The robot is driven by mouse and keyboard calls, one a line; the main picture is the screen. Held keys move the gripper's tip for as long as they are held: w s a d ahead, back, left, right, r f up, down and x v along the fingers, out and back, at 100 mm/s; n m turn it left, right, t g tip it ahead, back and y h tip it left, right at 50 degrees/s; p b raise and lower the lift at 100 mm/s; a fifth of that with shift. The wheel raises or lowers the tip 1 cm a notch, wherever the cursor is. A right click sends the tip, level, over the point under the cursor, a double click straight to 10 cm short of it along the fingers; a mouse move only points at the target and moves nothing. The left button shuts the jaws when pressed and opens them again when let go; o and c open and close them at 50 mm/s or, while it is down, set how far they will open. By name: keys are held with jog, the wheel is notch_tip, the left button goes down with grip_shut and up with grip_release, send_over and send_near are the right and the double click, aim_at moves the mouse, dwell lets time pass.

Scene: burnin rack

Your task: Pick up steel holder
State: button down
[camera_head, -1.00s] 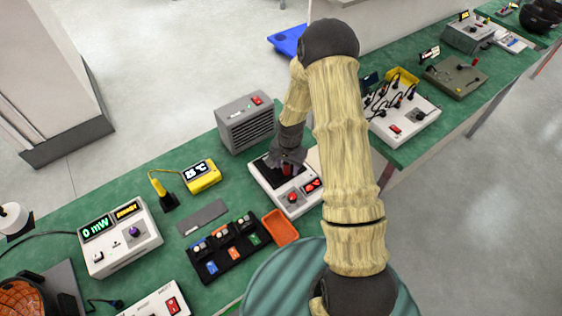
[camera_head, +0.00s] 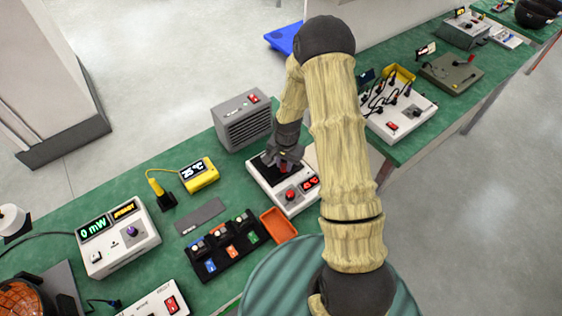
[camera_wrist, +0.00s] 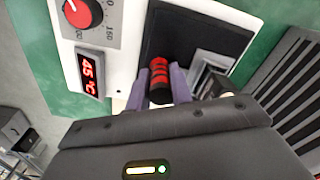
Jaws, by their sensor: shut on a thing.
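My gripper (camera_head: 284,157) is over the dark plate of a white heater unit in the head view. In the wrist view my gripper (camera_wrist: 160,86) is shut on a black and red ribbed handle (camera_wrist: 159,78), with one purple-grey finger on each side. A bright square steel piece (camera_wrist: 213,63), which looks like part of the steel holder, shows just right of the handle over the black plate. I cannot tell how the two join, or whether the piece touches the plate. In the head view my fingers hide most of the holder.
The heater unit (camera_head: 305,196) has a red knob and a red display reading 45 °C. A grey vented box (camera_head: 243,122) stands close behind it. An orange tray (camera_head: 278,226) and a black rack (camera_head: 228,249) lie in front. A flat grey plate (camera_head: 201,216) lies further left.

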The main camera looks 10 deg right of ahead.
jog(key=shift+r, duration=0.15)
notch_tip(320, 180, up, 10)
jog(key=shift+f+b, duration=0.1)
jog(key=shift+b, duration=0.85)
jog(key=shift+w+f, duration=0.1)
